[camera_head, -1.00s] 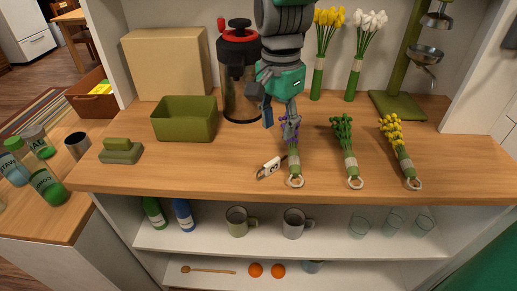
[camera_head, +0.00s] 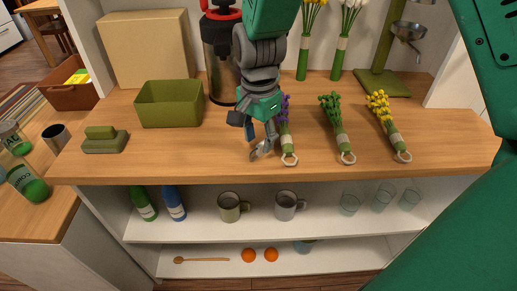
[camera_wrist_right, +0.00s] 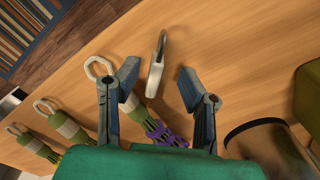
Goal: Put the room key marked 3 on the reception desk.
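A small pale key tag (camera_wrist_right: 157,62) lies on the wooden top, between the fingers of my right gripper in the right wrist view. I cannot read a number on it. In the head view the right gripper (camera_head: 262,143) is low over the counter's front edge and largely covers the tag. The right gripper (camera_wrist_right: 160,82) is open, its two fingers apart on either side of the tag, with gaps to it. My left gripper is not in view. I cannot tell which surface is the reception desk; the wooden counter (camera_head: 200,155) is the main one.
A lavender bunch (camera_head: 286,130) lies just right of the gripper, with green (camera_head: 340,130) and yellow (camera_head: 388,125) bunches further right.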

